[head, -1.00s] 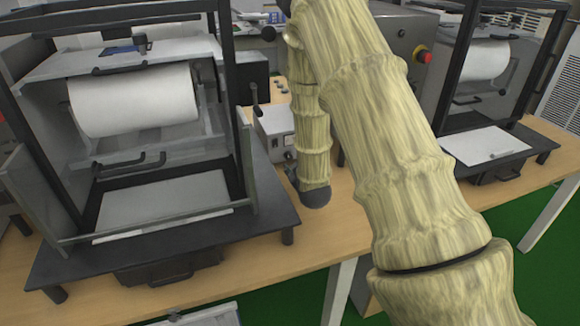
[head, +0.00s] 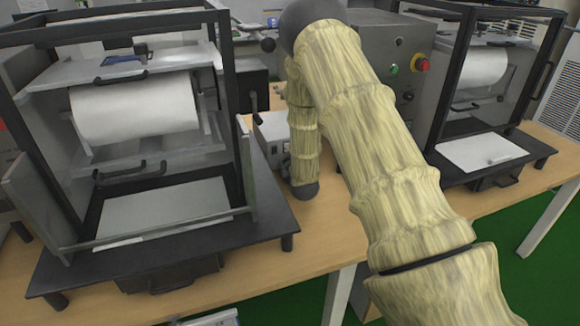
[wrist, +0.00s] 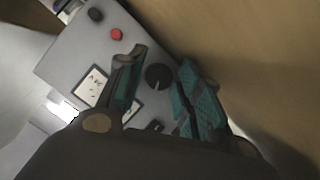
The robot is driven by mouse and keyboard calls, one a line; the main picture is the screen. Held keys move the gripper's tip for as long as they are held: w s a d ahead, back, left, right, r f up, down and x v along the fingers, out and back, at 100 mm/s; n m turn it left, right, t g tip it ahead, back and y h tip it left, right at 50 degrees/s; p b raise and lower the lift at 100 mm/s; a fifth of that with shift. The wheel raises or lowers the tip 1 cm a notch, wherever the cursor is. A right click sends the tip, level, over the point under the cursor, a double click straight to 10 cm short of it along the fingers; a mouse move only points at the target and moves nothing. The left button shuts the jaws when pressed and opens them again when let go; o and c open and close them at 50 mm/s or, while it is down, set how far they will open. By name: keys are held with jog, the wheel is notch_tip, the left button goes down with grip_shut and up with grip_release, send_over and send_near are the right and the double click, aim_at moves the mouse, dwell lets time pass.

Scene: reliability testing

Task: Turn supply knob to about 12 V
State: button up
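The supply is a grey box on the wooden bench in the head view (head: 268,130), partly covered by my arm. The wrist view shows its grey front panel (wrist: 70,57) tilted, with a round black knob (wrist: 158,76) between my fingers. My gripper (wrist: 162,60) is open, one teal-padded finger on each side of the knob, with a visible gap on both sides. A meter (wrist: 92,86) with a pale face is partly hidden by the left finger. A second dark control (wrist: 155,127) shows lower between the fingers. I cannot read the meter or the knob's setting.
A red terminal (wrist: 117,34) and a black terminal (wrist: 96,15) stand on the panel. A large framed machine with a white roll (head: 135,108) stands left of the supply; a similar machine (head: 482,66) stands right. Bare bench top (head: 300,228) lies in front.

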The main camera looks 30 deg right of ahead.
jog(key=c, duration=0.7)
jog(key=shift+d+m+y, duration=0.1)
jog(key=shift+m+y, duration=0.9)
jog(key=shift+m, duration=0.5)
jog(key=o, duration=0.7)
